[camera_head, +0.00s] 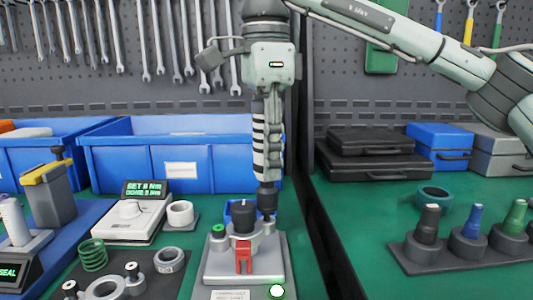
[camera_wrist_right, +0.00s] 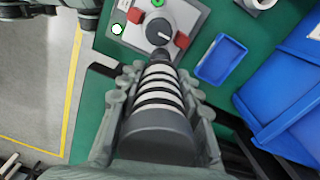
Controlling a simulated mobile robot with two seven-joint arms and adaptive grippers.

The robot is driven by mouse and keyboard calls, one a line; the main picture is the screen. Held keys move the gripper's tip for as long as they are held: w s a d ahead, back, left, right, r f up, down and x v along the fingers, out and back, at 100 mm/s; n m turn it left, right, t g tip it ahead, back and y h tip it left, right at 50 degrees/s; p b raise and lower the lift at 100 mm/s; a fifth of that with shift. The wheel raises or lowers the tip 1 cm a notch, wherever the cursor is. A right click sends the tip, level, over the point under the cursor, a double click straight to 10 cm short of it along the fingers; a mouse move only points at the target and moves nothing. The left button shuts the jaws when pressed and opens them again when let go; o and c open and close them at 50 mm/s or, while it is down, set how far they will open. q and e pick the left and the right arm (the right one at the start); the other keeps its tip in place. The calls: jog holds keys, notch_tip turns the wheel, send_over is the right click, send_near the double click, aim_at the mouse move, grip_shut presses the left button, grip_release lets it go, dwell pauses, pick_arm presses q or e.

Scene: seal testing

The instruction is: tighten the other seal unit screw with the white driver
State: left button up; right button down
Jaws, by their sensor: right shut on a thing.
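My right gripper (camera_head: 268,150) hangs upright over the bench, its fingers shut around the white-banded driver (camera_head: 258,135). The driver also shows in the right wrist view (camera_wrist_right: 162,98), lengthwise between the fingers. The seal unit (camera_head: 215,265) stands below on a grey base, with a black knob and a red tab at the front. It also shows at the top of the right wrist view (camera_wrist_right: 135,28). The driver's dark lower end is at the unit's right side, beside the knob; the screw under it is hidden, so contact cannot be told.
A torque setter (camera_head: 130,215) with a green-lit display stands left, near a white ring (camera_head: 180,214). Blue bins (camera_head: 150,155) line the back. A rack (camera_head: 445,262) with black, blue and green-topped pieces stands right, near a teal ring (camera_head: 434,196). A dark gap divides the benches.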

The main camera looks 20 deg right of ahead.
jog(key=shift+f, duration=0.3)
jog(key=shift+f, duration=0.45)
dwell(2.7)
jog(key=shift+f, duration=0.15)
dwell(1.0)
jog(key=shift+r+p, duration=2.55)
jog(key=shift+r, duration=0.05)
jog(key=shift+w, duration=0.1)
